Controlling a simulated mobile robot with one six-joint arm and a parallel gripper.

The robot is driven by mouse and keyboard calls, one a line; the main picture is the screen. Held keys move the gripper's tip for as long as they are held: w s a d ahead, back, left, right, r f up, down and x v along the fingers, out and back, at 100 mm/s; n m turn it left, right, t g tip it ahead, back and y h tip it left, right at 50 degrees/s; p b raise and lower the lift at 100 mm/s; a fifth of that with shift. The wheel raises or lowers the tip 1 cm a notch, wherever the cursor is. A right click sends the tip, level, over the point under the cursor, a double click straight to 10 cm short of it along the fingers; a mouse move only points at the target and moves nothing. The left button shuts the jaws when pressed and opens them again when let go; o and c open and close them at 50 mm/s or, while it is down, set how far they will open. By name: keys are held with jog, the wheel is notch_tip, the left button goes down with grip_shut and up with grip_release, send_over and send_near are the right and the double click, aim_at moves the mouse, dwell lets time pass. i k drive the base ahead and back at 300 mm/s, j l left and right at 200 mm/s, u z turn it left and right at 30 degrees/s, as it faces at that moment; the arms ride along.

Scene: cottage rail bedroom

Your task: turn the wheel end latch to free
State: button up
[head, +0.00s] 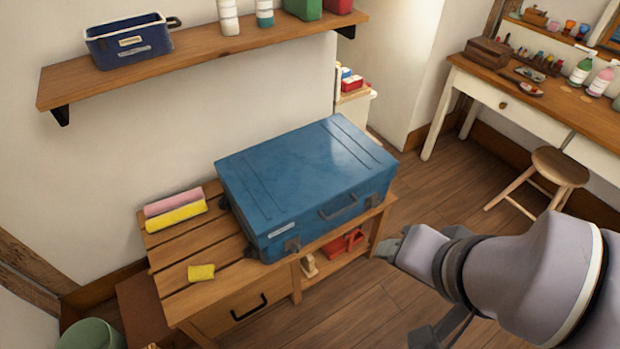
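A blue suitcase (300,165) lies flat and closed on a slatted wooden bench (190,255). Its front side has a dark handle (338,207), with a dark latch (292,245) near the left end and another latch (373,201) near the right end. Dark fittings that look like wheels (226,204) show at the left end, so the left latch seems to be the wheel end one. The latches are too small to tell their setting. My gripper (392,246) is right of the suitcase's front, apart from it; its fingers are not clear enough to judge.
Pink and yellow rolls (175,212) and a yellow cloth (201,272) lie on the bench. A red item (343,243) sits on its lower shelf. A wall shelf (210,52) hangs behind. A stool (558,168) stands right; the floor between is clear.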

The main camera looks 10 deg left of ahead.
aim_at(296, 248)
jog(key=k+l+u, duration=0.15)
jog(key=k+u, duration=0.55)
jog(key=i+j, duration=0.15)
jog(key=i, duration=0.75)
